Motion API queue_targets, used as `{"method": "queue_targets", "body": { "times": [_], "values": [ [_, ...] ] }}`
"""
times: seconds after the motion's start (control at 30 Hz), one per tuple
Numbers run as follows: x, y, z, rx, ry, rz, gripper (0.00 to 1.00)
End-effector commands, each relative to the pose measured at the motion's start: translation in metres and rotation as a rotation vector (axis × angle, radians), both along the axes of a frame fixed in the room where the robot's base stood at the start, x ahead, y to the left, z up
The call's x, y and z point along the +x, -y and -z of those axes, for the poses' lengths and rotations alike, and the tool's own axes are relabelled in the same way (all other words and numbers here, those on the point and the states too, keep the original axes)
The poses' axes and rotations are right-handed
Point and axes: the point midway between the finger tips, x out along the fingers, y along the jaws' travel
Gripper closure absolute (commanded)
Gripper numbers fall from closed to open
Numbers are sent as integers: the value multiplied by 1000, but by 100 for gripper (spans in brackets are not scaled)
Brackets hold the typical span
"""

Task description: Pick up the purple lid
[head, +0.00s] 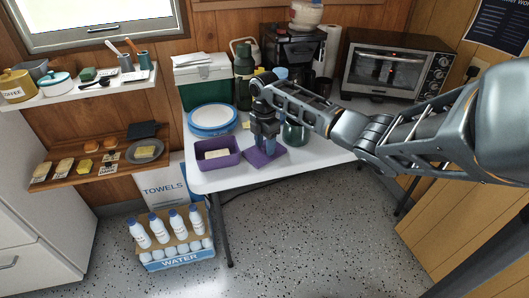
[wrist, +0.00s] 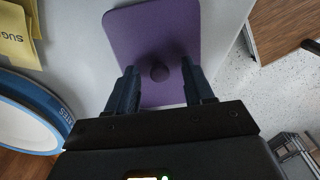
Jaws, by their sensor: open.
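The purple lid (head: 272,158) lies flat on the white table, below my gripper in the head view. In the wrist view the purple lid (wrist: 138,35) is a rounded rectangle with a round knob (wrist: 160,72) at its middle. My gripper (head: 263,150) points down over the lid. Its fingers (wrist: 160,85) are open, one on each side of the knob, with clear gaps to it. I cannot tell whether the fingertips touch the lid. A purple open tub (head: 233,164) with something pale inside stands left of the lid.
Blue-rimmed plates (head: 212,131) sit behind the tub. A dark green flask (head: 243,86), a coffee maker (head: 291,62) and a toaster oven (head: 395,98) stand along the back. A greenish jar (head: 295,134) is close right of my gripper. The table's front edge is near the lid.

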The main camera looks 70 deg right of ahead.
Motion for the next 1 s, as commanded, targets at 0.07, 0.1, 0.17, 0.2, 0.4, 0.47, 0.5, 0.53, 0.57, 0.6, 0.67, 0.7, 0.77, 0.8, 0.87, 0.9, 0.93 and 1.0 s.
{"method": "queue_targets", "body": {
  "times": [0.07, 0.1, 0.17, 0.2, 0.4, 0.47, 0.5, 0.53, 0.57, 0.6, 0.67, 0.7, 0.77, 0.8, 0.87, 0.9, 0.93, 1.0],
  "values": [
    [0, 0, 2, 0, 1, 0, 48],
    [0, 0, 2, 0, 1, 0, 48],
    [0, 0, 2, 0, 1, -1, 48],
    [0, 0, 2, 0, 1, -1, 48],
    [0, 0, 2, 0, 1, -1, 63],
    [0, 0, 2, 0, 1, -1, 69],
    [0, 0, 2, 0, 1, -1, 73],
    [0, 0, 2, 0, 1, -1, 76],
    [0, 0, 2, 0, 1, -1, 78],
    [0, 0, 2, 0, 1, -1, 82],
    [0, 0, 2, 0, 1, -1, 88],
    [0, 0, 2, 0, 1, -1, 92],
    [0, 0, 2, 0, 1, -1, 98],
    [0, 0, 2, 0, 1, -1, 100],
    [0, 0, 2, 0, 1, -1, 100],
    [0, 0, 2, 0, 1, -1, 100],
    [0, 0, 2, 0, 1, -1, 100],
    [0, 0, 2, 0, 1, -1, 100]
  ]
}}
